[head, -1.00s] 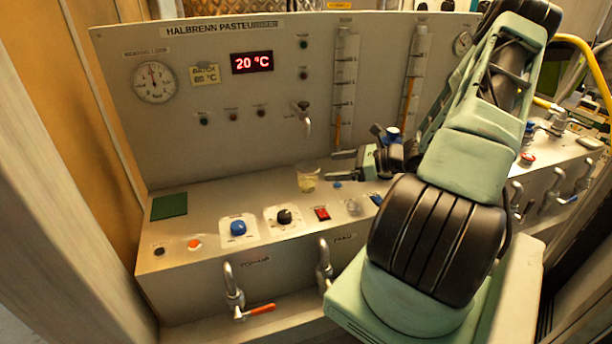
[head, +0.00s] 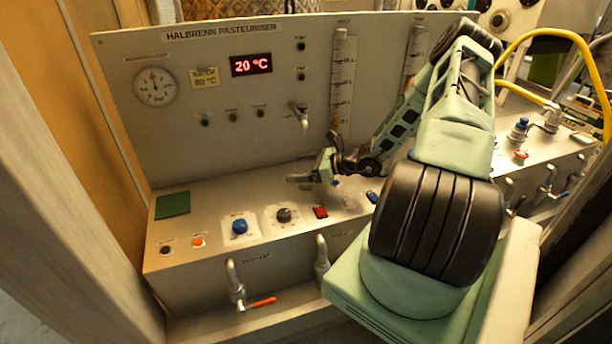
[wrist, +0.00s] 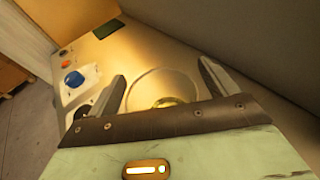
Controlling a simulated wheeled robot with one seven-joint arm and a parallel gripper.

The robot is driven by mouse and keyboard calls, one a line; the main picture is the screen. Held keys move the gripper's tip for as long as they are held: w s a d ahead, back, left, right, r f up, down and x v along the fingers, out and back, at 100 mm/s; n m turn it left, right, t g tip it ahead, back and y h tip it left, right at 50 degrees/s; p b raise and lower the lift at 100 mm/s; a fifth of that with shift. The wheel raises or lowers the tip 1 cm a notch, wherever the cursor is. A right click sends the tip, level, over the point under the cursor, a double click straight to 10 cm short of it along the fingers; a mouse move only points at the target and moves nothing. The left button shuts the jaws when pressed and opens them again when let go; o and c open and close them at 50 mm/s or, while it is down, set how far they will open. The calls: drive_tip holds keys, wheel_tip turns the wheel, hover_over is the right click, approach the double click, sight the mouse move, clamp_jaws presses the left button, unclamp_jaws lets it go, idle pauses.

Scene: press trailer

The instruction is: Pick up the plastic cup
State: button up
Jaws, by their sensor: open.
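The clear plastic cup (wrist: 163,88) shows in the wrist view as a round, see-through rim with something yellowish at its bottom. It lies between the two spread fingers of my gripper (wrist: 162,72), which is open. No contact between fingers and cup can be made out. In the head view my gripper (head: 302,180) is low over the metal counter in front of the panel. There the gripper covers the cup, so I cannot make it out clearly.
The counter (head: 210,220) carries a blue button (head: 239,227), a black knob (head: 284,214), a red switch (head: 320,211) and a green pad (head: 172,205). A small tap (head: 300,113) juts from the upright panel (head: 240,130) above. Lever taps hang on the front.

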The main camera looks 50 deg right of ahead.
drive_tip(key=c, duration=1.2)
drive_tip(key=shift+o, duration=0.2)
drive_tip(key=shift+r, duration=0.15)
